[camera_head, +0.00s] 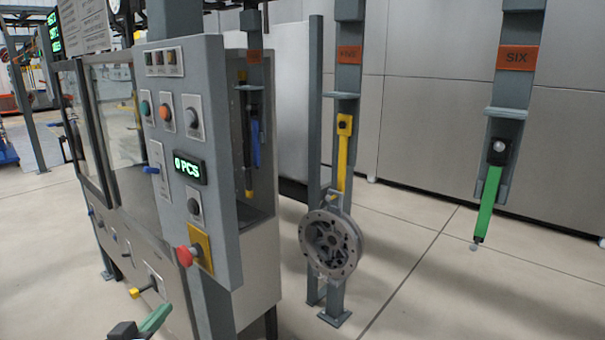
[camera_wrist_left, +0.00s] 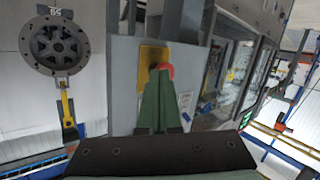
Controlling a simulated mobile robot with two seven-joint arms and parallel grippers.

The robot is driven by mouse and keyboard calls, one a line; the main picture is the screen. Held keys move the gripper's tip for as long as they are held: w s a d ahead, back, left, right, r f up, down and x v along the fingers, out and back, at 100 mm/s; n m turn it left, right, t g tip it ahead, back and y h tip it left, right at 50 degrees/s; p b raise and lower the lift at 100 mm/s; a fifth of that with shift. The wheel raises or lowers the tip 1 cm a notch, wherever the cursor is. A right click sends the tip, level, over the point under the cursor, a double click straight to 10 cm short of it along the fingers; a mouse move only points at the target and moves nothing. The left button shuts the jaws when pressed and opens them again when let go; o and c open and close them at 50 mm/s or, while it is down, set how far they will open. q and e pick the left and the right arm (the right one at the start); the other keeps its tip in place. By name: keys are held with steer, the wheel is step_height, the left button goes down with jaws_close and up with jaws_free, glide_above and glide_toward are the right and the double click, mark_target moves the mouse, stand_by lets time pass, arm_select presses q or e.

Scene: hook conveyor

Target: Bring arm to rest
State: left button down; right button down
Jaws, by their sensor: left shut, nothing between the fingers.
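My left gripper (camera_head: 153,322) shows at the bottom edge of the head view, below and to the left of the red emergency button (camera_head: 186,255) on the grey control panel. Only its dark body and a green finger are in the picture there. In the left wrist view its two green fingers (camera_wrist_left: 160,75) are together, shut and empty. Their tips overlap the red button and its yellow plate (camera_wrist_left: 153,56) in that view; I cannot tell the gap, but the head view shows them apart. My right gripper is in neither view.
The machine cabinet (camera_head: 222,120) stands close on the left. A round metal part (camera_head: 330,244) hangs from a yellow hook (camera_head: 343,155) on a post. A green hook (camera_head: 487,203) hangs under the SIX sign (camera_head: 516,57). The floor at the right is clear.

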arm_select(q)
steer(key=s+d+f+m+g, duration=0.1)
steer(key=s+d+f+g, duration=0.2)
steer(key=s+f, duration=1)
steer(key=s+d+f+m+g+h+p, duration=0.1)
steer(key=s+d+f+m+g, duration=0.1)
steer(key=s+d+f, duration=0.5)
steer(key=s+f+g, duration=0.1)
steer(key=s+f, duration=0.5)
steer(key=f, duration=0.1)
steer(key=shift+d, duration=0.3)
stand_by(0.9)
